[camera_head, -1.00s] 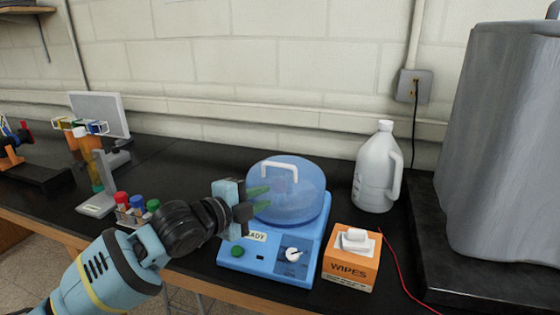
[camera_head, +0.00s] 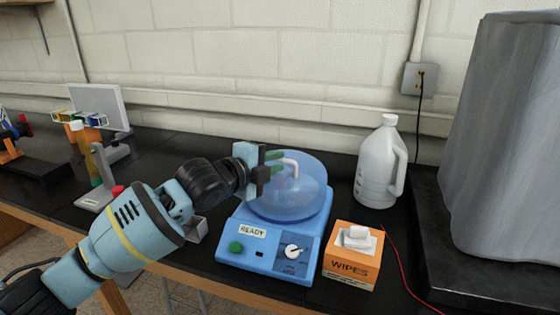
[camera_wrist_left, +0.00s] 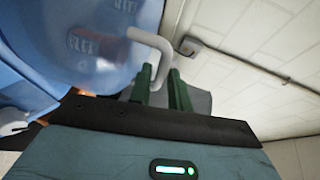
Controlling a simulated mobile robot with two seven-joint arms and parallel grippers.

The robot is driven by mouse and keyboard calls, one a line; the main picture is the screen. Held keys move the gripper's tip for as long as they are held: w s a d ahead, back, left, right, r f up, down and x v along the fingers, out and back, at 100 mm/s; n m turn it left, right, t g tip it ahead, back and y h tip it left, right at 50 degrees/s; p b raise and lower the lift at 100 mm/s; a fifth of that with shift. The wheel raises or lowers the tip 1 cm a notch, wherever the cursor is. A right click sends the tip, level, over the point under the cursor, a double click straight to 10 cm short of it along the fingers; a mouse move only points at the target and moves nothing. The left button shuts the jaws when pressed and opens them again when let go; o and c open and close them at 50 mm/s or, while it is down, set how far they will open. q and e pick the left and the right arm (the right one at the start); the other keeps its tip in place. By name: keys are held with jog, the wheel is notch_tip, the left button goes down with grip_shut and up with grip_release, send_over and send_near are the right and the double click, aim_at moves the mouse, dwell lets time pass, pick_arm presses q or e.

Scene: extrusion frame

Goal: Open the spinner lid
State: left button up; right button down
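The spinner is a blue box (camera_head: 262,262) with a READY label, a green button and a white knob on its front. Its translucent blue domed lid (camera_head: 300,198) sits shut on top, with a white handle (camera_head: 293,163). The lid (camera_wrist_left: 90,30) and handle (camera_wrist_left: 152,42) also show in the left wrist view. My left gripper (camera_head: 278,162) is at the lid's top left, green fingers apart. In the left wrist view the handle's near end reaches between the fingertips (camera_wrist_left: 160,78); contact cannot be told. My right gripper is out of view.
An orange wipes box (camera_head: 350,268) stands just right of the spinner, with a white jug (camera_head: 378,170) behind it. A tube rack (camera_head: 195,228) is partly hidden behind my left arm.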

pick_arm(q)
jog(key=shift+x, duration=1.1)
grip_shut()
